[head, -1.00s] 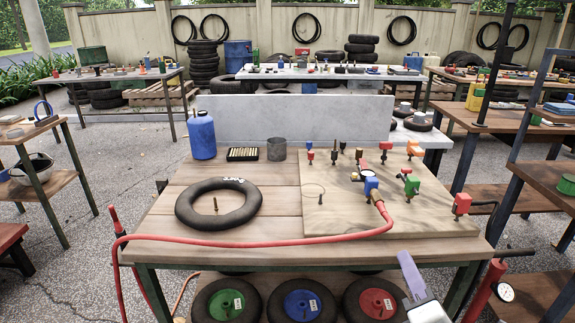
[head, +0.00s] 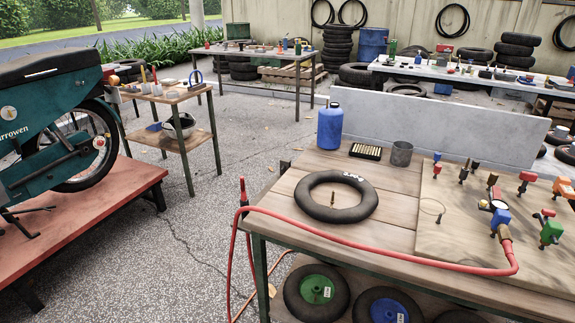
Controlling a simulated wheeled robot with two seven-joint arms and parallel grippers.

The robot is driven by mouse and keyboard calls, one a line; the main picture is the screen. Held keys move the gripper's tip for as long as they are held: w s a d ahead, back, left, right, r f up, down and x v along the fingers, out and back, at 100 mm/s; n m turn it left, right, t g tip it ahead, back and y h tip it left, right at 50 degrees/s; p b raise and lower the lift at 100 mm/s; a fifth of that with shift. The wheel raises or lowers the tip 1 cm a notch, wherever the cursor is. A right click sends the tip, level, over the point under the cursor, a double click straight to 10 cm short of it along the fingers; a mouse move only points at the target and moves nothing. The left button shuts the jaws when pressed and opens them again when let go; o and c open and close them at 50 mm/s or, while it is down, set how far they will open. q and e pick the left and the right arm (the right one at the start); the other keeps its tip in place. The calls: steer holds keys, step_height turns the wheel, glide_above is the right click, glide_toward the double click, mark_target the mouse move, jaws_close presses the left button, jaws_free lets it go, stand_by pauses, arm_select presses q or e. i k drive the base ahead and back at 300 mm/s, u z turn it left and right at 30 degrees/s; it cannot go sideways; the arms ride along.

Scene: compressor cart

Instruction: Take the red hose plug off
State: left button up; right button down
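The red hose (head: 390,245) lies across the front of the wooden workbench (head: 290,205). Its right end rises to a brass-coloured end piece (head: 505,232), which meets a blue fitting (head: 501,216) on the raised wooden board (head: 450,225). A round gauge sits beside the blue fitting. I cannot make out the plug itself apart from this brass end. The hose's other side hangs over the bench's left edge, near an upright red-handled piece (head: 242,192). Neither of my grippers is in view.
Several coloured fittings, including a green one (head: 550,232), stand on the board. A teal motorcycle (head: 55,140) stands on a red platform (head: 90,225) at left; open ground lies between.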

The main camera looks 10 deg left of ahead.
mark_target(243, 201)
steer(key=k, duration=0.5)
steer(key=u, duration=1.05)
steer(key=i, duration=1.4)
steer(key=z, duration=0.75)
steer(key=i, duration=0.7)
steer(key=z, duration=0.7)
